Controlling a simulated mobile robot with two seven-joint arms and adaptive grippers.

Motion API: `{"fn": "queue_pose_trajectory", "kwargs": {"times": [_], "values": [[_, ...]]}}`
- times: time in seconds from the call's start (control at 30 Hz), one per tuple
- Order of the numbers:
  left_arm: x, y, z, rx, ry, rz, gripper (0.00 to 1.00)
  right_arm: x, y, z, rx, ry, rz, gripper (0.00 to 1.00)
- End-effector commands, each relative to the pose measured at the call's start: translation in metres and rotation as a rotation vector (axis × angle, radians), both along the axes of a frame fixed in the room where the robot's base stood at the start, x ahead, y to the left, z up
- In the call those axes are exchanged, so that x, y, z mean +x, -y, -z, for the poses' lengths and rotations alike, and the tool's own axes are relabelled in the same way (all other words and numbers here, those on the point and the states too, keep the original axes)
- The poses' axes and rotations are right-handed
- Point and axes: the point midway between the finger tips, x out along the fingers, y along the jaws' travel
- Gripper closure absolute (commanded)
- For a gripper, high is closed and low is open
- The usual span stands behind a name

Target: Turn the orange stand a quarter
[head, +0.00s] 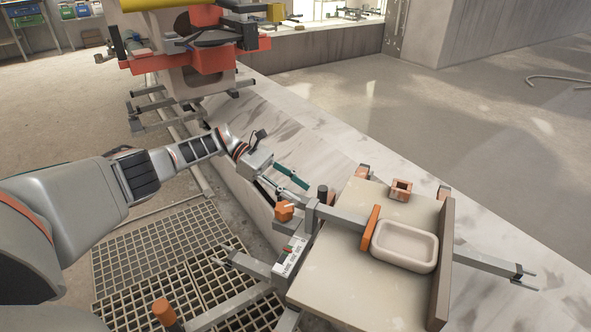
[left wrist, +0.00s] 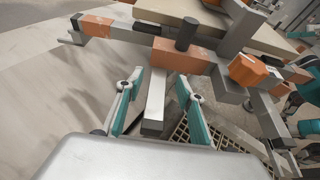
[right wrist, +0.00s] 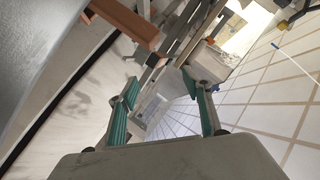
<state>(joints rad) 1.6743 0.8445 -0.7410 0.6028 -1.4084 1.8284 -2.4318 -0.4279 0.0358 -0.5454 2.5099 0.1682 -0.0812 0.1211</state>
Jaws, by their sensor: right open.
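The orange stand has grey arms with orange blocks (head: 285,211) and a beige board (head: 335,262) on top. In the left wrist view, one grey bar (left wrist: 154,103) sticks out from an orange block (left wrist: 180,55) towards me. My left gripper (head: 287,187) is at the stand's far left side. In the left wrist view its teal fingers (left wrist: 160,80) are open, one on each side of the grey bar, with gaps showing. My right gripper (right wrist: 160,82) is open and empty in the right wrist view; it is outside the head view.
A beige dish (head: 405,246) sits on the board beside an orange upright plate (head: 370,228). A stand with red parts (head: 205,60) is at the upper left. Floor grating (head: 150,245) lies left of the orange stand. Open floor (head: 500,110) is at the right.

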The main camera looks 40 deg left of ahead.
Motion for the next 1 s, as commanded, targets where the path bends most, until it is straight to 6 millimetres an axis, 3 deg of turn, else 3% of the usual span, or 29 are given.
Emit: {"fn": "queue_pose_trajectory", "kwargs": {"times": [0.2, 0.4, 0.8, 0.93, 1.0], "values": [[0.0, -0.001, -0.037, 0.003, 0.004, 0.001, 0.62, 0.0, 0.0, 0.0, 0.0, 0.001, -0.001, 0.51], [0.0, -0.001, -0.061, 0.0, 0.003, -0.001, 0.62, 0.0, 0.0, 0.0, 0.0, 0.001, -0.001, 0.51], [0.0, 0.0, -0.068, 0.0, 0.002, -0.001, 0.62, 0.0, 0.0, 0.0, 0.0, 0.001, -0.001, 0.51], [0.0, 0.0, -0.068, 0.0, 0.002, -0.001, 0.96, 0.0, 0.0, 0.0, 0.001, 0.001, 0.0, 0.51], [0.0, 0.0, -0.068, 0.0, 0.002, -0.001, 1.0, 0.0, 0.0, 0.0, 0.001, 0.001, 0.0, 0.51]]}}
